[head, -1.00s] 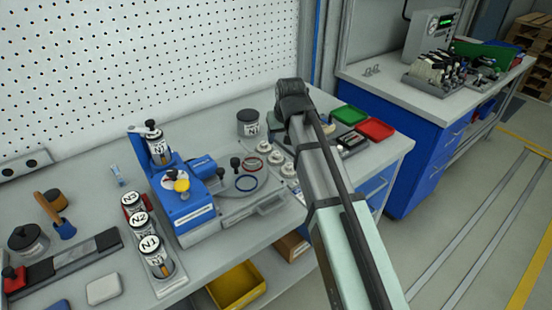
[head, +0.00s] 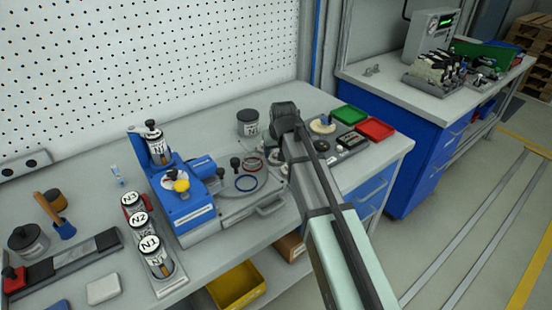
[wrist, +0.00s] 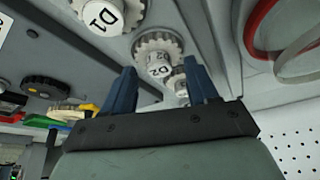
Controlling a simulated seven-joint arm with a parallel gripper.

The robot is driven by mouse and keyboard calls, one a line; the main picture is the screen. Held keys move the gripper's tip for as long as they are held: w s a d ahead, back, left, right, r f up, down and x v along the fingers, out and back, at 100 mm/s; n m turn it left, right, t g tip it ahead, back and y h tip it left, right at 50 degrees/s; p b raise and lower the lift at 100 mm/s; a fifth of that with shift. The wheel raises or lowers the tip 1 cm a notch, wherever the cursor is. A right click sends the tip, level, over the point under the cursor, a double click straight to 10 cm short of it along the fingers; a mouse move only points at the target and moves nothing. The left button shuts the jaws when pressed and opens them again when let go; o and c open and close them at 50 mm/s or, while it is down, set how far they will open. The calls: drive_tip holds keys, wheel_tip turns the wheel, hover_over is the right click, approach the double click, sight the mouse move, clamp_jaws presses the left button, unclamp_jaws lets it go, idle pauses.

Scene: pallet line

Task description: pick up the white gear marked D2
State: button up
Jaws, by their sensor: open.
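The white gear marked D1 (wrist: 103,14) is at the top left of that view. A third white gear (wrist: 178,84) shows partly between the fingers. In the head view my arm hides most of the gears and my gripper.
Green (head: 349,115) and red (head: 376,129) trays lie to the right. A dark grey jar (head: 248,122) stands behind.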

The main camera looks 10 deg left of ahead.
drive_tip(key=shift+w+f, duration=0.1)
drive_tip(key=shift+f, duration=0.2)
drive_tip(key=shift+c, duration=0.4)
clamp_jaws()
